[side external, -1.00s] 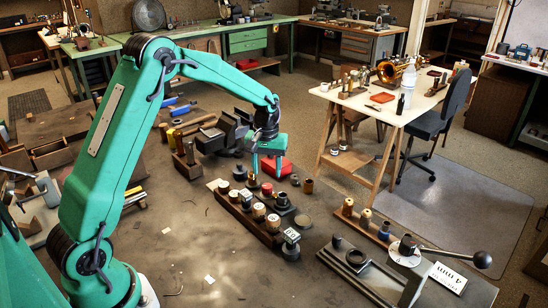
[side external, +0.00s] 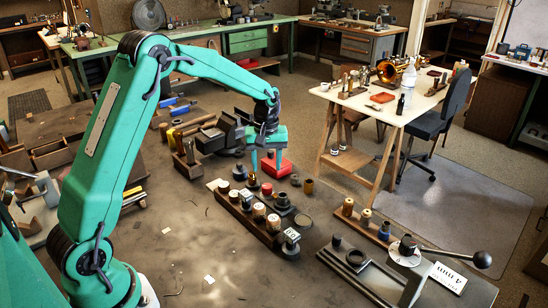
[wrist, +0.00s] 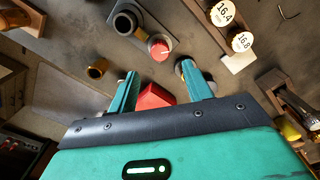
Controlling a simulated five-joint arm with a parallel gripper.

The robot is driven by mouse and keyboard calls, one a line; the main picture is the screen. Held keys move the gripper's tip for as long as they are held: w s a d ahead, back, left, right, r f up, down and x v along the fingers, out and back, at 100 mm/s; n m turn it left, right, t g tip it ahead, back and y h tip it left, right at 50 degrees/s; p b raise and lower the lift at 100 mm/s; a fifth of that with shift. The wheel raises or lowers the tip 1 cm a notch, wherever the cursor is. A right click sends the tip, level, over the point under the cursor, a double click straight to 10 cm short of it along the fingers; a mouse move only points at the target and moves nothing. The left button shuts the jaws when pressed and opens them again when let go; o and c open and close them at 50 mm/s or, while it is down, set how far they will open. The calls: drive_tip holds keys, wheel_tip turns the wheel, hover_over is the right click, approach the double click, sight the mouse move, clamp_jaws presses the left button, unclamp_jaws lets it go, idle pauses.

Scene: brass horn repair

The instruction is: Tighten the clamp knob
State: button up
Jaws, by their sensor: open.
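A round red knob with a white line (wrist: 160,47) shows in the wrist view, just beyond my fingertips and roughly between their lines. A small red-topped piece (side external: 267,188) below my gripper in the side view appears to be the same knob. My gripper (side external: 266,165) points down above it, apart from it. In the wrist view my gripper (wrist: 157,70) has its two green fingers spread with nothing held. A red block (wrist: 153,95) shows between the fingers, farther below; in the side view it is the red box (side external: 278,167) behind them.
A dark vise (side external: 222,135) stands left of my gripper. A rack of labelled cylinders (side external: 245,215) lies in front. A lever fixture (side external: 405,250) stands at right.

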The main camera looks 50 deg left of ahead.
sight(267, 186)
drive_tip(key=shift+r+n, duration=0.15)
drive_tip(key=shift+n, duration=1.15)
drive_tip(key=shift+f, duration=3.95)
drive_tip(key=c, duration=1)
